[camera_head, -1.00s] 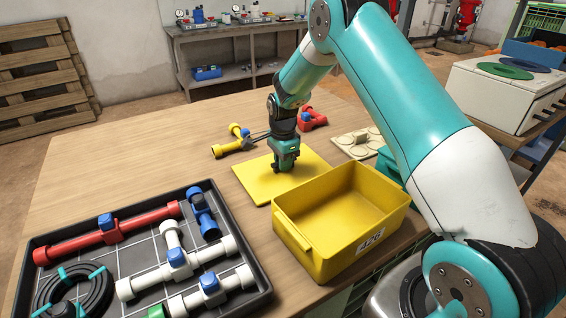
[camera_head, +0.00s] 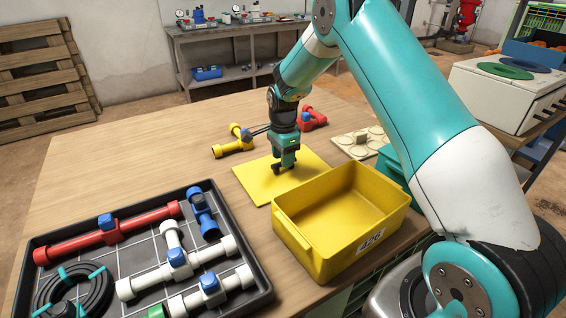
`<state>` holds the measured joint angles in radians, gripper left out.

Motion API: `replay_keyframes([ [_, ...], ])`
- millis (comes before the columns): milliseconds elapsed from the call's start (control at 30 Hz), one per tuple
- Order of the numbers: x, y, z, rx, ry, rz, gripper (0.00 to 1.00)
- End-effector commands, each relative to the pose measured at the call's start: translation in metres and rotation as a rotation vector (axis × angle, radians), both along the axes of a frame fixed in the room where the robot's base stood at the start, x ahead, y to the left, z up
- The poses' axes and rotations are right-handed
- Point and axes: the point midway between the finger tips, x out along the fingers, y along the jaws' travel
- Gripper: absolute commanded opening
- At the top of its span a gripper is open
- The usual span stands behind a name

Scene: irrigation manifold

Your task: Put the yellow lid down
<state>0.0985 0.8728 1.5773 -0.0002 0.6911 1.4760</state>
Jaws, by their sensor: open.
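The yellow lid (camera_head: 262,186) is a flat square sheet lying on the wooden table, behind the yellow bin. My gripper (camera_head: 283,170) points down over the middle of the lid. Its jaws are open and its fingertips are just above or at the lid's surface; the exact gap is hard to tell. The yellow bin (camera_head: 303,243) stands open and empty in front of the lid, with a label on its front side.
A dark tray (camera_head: 262,292) with pipe fittings and a coiled hose fills the table's front left. A yellow valve pipe (camera_head: 230,149), a red one (camera_head: 316,120) and a beige plate with round recesses (camera_head: 352,146) lie around the lid. The table's left back is clear.

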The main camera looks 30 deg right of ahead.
Motion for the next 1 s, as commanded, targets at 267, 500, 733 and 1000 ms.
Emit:
replay_keyframes([
  [267,0.001,0.000,0.064,0.000,-0.004,0.000,0.42],
  [500,0.000,0.000,0.094,0.000,-0.002,0.003,0.42],
  [733,-0.042,0.053,0.144,0.046,-0.044,0.386,0.42],
  [1000,-0.208,0.160,0.210,0.154,-0.209,1.441,0.42],
])
